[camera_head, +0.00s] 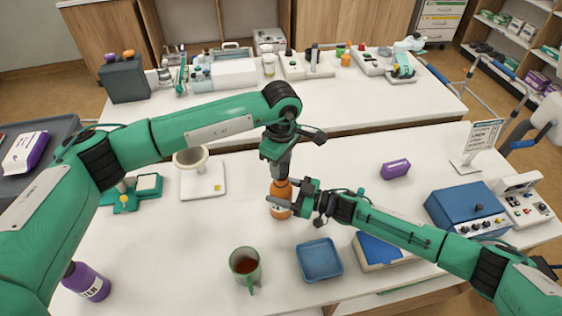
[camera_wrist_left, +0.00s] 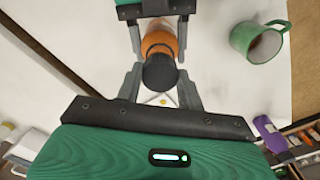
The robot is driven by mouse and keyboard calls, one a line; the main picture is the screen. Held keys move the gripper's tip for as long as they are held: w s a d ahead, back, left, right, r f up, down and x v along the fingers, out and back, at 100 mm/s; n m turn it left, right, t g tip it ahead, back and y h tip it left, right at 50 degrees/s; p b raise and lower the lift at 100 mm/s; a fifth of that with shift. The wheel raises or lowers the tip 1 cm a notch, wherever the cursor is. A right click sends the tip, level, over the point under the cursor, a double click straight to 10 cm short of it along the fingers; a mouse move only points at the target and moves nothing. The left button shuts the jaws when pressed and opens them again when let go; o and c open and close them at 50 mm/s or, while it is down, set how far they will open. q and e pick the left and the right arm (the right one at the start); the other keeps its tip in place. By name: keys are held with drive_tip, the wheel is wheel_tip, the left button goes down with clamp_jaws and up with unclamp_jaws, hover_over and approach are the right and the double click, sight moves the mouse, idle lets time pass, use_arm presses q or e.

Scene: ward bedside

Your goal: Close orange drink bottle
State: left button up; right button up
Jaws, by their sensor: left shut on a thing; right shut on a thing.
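The orange drink bottle (camera_head: 280,198) stands upright on the white table near its middle. In the left wrist view the bottle (camera_wrist_left: 160,38) shows orange, with a dark round cap (camera_wrist_left: 160,73) on its top. My left gripper (camera_head: 281,172) reaches down from above and is shut on the cap; its fingers (camera_wrist_left: 160,88) sit on both sides of the cap. My right gripper (camera_head: 290,203) comes in from the right and is shut on the bottle's body. Whether the cap is fully seated cannot be told.
A green mug (camera_head: 245,268) with brown liquid and a blue tray (camera_head: 319,260) stand in front of the bottle. A purple box (camera_head: 395,169) and a blue device (camera_head: 466,208) are at right. A purple bottle (camera_head: 86,282) is at front left.

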use_arm(q)
drive_tip(key=shift+f, duration=0.85)
drive_tip(key=shift+f, duration=0.55)
use_arm(e)
clamp_jaws()
use_arm(q)
drive_tip(key=m, duration=1.7)
drive_tip(key=shift+m, duration=0.4)
drive_tip(key=m, duration=0.5)
drive_tip(key=shift+w, duration=0.1)
